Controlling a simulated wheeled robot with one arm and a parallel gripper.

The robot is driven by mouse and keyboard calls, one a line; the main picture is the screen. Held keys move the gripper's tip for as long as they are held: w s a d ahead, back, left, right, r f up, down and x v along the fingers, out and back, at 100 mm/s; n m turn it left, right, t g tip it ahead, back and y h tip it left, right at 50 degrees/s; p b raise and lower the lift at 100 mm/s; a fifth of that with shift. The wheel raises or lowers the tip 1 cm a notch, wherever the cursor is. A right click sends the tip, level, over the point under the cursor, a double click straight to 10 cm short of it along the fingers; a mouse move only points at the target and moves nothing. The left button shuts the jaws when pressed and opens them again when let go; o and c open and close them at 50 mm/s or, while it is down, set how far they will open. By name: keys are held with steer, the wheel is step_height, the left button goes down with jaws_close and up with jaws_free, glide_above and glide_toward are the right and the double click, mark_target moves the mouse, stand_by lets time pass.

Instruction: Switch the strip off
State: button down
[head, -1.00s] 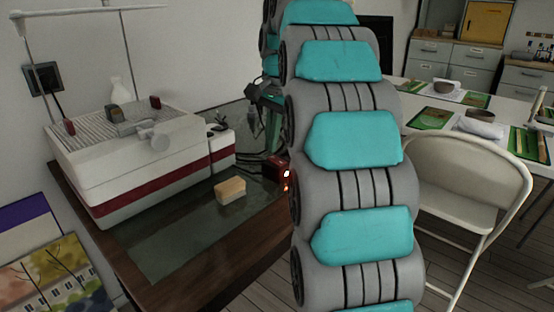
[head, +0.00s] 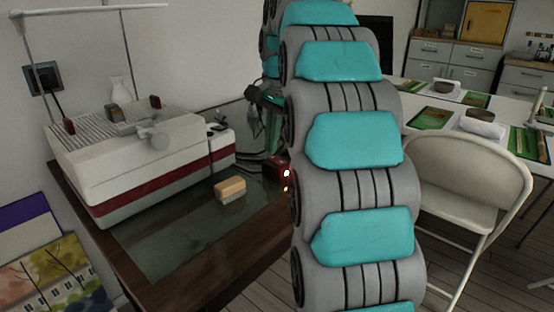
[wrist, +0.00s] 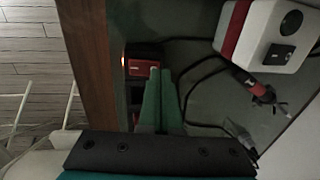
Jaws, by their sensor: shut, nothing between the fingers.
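The power strip shows in the head view as a small dark red block (head: 274,168) at the table's right edge, partly hidden behind my arm. Red-orange lights glow on it. In the wrist view its red switch (wrist: 140,67) sits on a dark body, partly covered by my fingers. My gripper (wrist: 160,72) shows there as two green fingers, shut and empty, with the tips just right of the red switch. I cannot tell whether they touch it. In the head view my arm hides most of the gripper.
A white and red machine (head: 140,160) stands on the dark table (head: 160,265). A sponge-like block (head: 230,189) lies in front of it. Black cables (wrist: 205,65) run right of my fingers. A folding chair (head: 470,190) stands to the right.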

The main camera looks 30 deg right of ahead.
steer(key=shift+f, duration=0.7)
stand_by(0.3)
steer(key=shift+r, duration=0.15)
steer(key=shift+r+p, duration=0.35)
steer(key=shift+r, duration=0.25)
stand_by(0.3)
